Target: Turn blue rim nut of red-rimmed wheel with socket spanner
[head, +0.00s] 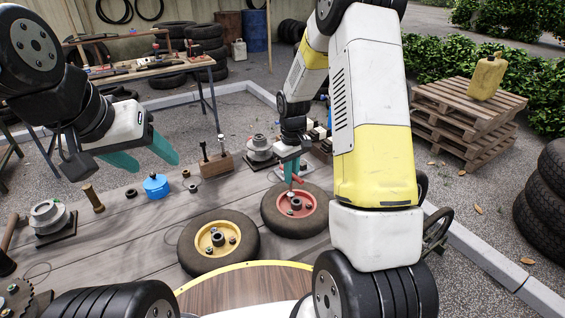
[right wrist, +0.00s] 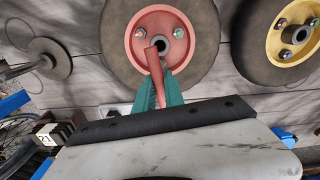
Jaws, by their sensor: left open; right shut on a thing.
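The red-rimmed wheel (head: 318,222) lies flat on the bench, also at the top of the right wrist view (right wrist: 133,58). My right gripper (head: 294,172) is shut on a red socket spanner (right wrist: 156,66), just above that wheel. In the right wrist view the spanner's end overlaps the rim near the dark hub hole; I cannot tell whether it touches a nut. A bluish-green rim nut (right wrist: 178,33) shows at upper right of the hub. Other nuts on this rim are partly hidden by the spanner and fingers. My left gripper (head: 157,165) is open and empty, above the bench's left part.
A yellow-rimmed wheel (head: 190,250) lies beside the red one. A blue canister (head: 156,186), a wooden block with upright tools (head: 216,165), a wooden peg (head: 93,199) and a grey pulley (head: 48,216) stand on the bench. Bare planks lie left of the wheels.

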